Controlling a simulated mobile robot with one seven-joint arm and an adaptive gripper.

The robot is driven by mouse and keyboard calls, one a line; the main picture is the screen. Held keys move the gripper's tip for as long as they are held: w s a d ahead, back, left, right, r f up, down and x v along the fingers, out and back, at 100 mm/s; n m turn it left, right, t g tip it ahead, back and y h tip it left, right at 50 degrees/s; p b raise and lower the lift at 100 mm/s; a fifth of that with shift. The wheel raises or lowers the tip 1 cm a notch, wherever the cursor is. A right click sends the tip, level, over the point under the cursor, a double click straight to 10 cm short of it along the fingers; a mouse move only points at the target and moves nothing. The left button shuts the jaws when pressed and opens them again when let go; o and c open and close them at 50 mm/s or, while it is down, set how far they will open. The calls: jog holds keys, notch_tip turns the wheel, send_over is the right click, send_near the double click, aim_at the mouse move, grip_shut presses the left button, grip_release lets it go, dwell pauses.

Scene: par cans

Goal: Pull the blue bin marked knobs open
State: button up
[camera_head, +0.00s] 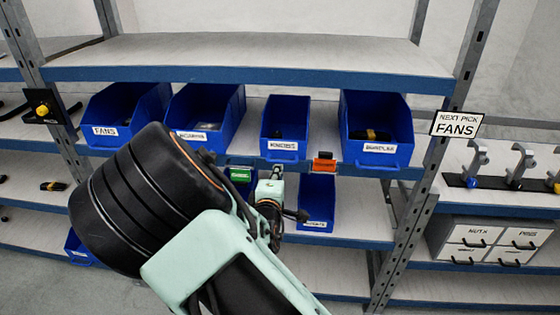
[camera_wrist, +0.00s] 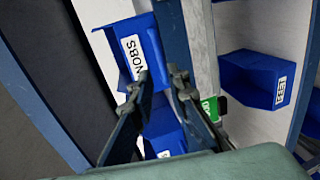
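The blue knobs bin (camera_head: 283,129) is third from the left on the upper shelf in the head view. Its front lip is roughly in line with its neighbours. In the wrist view the bin (camera_wrist: 146,38) shows turned, and its label reads "NOBS", the first letter cut off or hidden. My gripper (camera_wrist: 160,74) has its two fingers apart, with a visible gap and nothing seen between them. The fingertips are close to the bin's lower front; contact cannot be told. In the head view my gripper (camera_head: 276,174) is just below that bin, partly hidden by my arm.
Blue bins stand either side: the fans bin (camera_head: 105,131), a second (camera_head: 199,136) and one at right (camera_head: 379,148). A green tag (camera_head: 241,175) and orange tag (camera_head: 324,165) sit on the shelf edge.

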aim_at(281, 162)
jog(key=p+x, duration=0.1)
jog(key=x, duration=0.8)
jog(key=shift+w+f, duration=0.1)
jog(key=shift+w, duration=0.15)
grip_shut()
